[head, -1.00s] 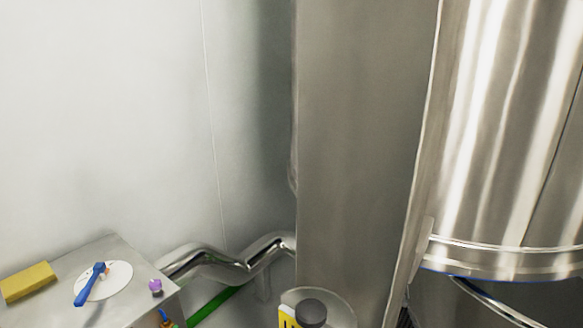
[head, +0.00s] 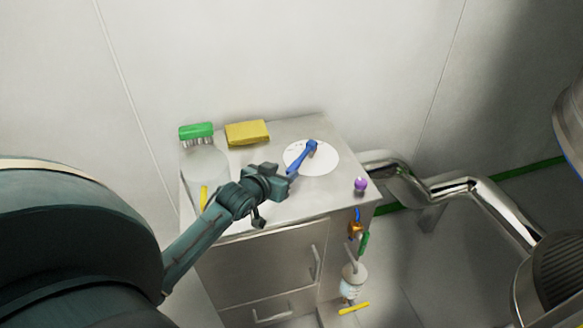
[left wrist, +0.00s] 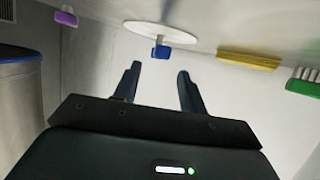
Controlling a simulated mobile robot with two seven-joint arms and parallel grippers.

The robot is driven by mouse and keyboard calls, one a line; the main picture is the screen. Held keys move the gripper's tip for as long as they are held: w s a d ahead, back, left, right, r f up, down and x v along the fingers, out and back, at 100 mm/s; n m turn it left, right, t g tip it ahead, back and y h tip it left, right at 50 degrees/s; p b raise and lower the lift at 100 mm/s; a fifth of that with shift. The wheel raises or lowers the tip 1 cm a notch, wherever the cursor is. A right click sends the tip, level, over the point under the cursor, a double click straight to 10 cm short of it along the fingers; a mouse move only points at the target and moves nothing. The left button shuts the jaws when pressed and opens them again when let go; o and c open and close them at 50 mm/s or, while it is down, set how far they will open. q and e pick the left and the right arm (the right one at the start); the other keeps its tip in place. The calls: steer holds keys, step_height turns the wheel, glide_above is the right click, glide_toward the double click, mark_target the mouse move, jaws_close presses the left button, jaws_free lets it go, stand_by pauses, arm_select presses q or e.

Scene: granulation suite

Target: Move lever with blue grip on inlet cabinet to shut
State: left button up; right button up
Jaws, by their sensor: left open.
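The lever with the blue grip (head: 302,158) sits on a round white plate (head: 326,160) on top of the metal inlet cabinet (head: 285,214). Its grip points from the pivot toward the lower left, in the direction of my arm. The marks on the plate are too small to read. My left gripper (head: 287,178) is open and empty, just left of and nearer than the grip's end, apart from it. In the left wrist view, the blue grip (left wrist: 161,52) appears end-on beyond and between the spread fingers (left wrist: 160,80), with the white plate (left wrist: 160,33) behind it.
A yellow sponge (head: 247,132) and a green brush (head: 196,131) lie at the cabinet's back left. Small valves (head: 356,229) hang on the right side. A shiny pipe (head: 436,190) runs off right. Wall close behind.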

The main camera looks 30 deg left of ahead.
mark_target(293, 166)
arm_select(q)
steer(key=shift+x, duration=2.65)
steer(key=shift+c, duration=0.3)
jaws_close()
